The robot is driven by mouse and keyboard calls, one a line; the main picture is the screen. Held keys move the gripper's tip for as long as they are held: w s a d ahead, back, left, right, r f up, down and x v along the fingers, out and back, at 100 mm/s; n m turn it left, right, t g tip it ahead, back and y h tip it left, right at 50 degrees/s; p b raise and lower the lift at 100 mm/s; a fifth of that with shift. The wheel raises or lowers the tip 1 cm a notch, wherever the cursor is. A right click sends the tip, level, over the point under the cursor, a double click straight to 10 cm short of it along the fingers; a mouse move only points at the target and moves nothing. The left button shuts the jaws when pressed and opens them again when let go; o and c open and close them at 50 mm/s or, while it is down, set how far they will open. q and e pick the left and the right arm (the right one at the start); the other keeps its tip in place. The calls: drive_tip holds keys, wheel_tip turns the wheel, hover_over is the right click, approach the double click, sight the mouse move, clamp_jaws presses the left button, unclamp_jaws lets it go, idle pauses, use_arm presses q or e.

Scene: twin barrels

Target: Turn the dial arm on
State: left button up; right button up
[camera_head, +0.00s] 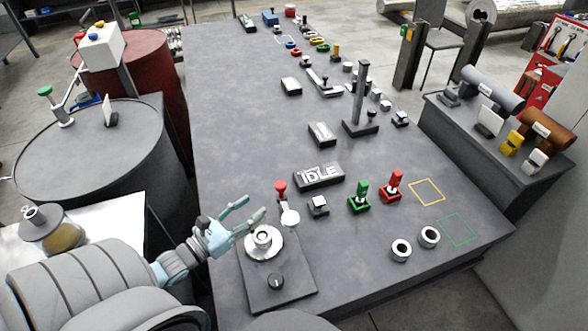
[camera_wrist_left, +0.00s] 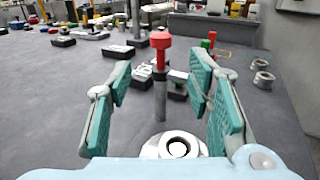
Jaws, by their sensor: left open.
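A lever with a red knob (camera_head: 281,187) stands at the far end of a dark plate, beside a silver round dial with a ring on top (camera_head: 263,240). I take this lever as the dial arm. In the left wrist view the red knob (camera_wrist_left: 160,40) tops an upright grey post, behind the ring (camera_wrist_left: 178,147). My left gripper (camera_head: 256,208) is open and empty, just short of the lever and over the dial's far edge. In the left wrist view its teal fingers (camera_wrist_left: 160,82) stand apart on either side of the post. My right gripper is not in view.
A block reading IDLE (camera_head: 318,176) lies beyond the lever. A green-handled switch (camera_head: 359,198) and a red one (camera_head: 392,187) stand to the right. Two metal rings lie at right. The table's left middle is clear.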

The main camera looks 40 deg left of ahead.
sight(277, 185)
use_arm(q)
drive_tip(key=shift+t, duration=0.3)
drive_tip(key=w+b, duration=0.3)
drive_tip(key=b, duration=0.1)
drive_tip(key=w+d+b, duration=0.1)
drive_tip(key=w+b, duration=0.1)
drive_tip(key=shift+w+d+r, duration=0.1)
drive_tip(key=shift+w+r, duration=0.2)
drive_tip(key=shift+r, duration=0.05)
drive_tip(key=w, duration=0.4)
drive_tip(key=shift+w+d+f, duration=0.1)
drive_tip(key=shift+w+d, duration=0.05)
drive_tip(key=shift+w+d+f, duration=0.15)
drive_tip(key=shift+w+d, duration=0.05)
drive_tip(key=shift+w, duration=0.7)
drive_tip(key=shift+s+r, duration=0.3)
drive_tip(key=shift+s, duration=0.25)
drive_tip(key=shift+c, duration=1.4)
drive_tip(key=c, duration=0.3)
clamp_jaws()
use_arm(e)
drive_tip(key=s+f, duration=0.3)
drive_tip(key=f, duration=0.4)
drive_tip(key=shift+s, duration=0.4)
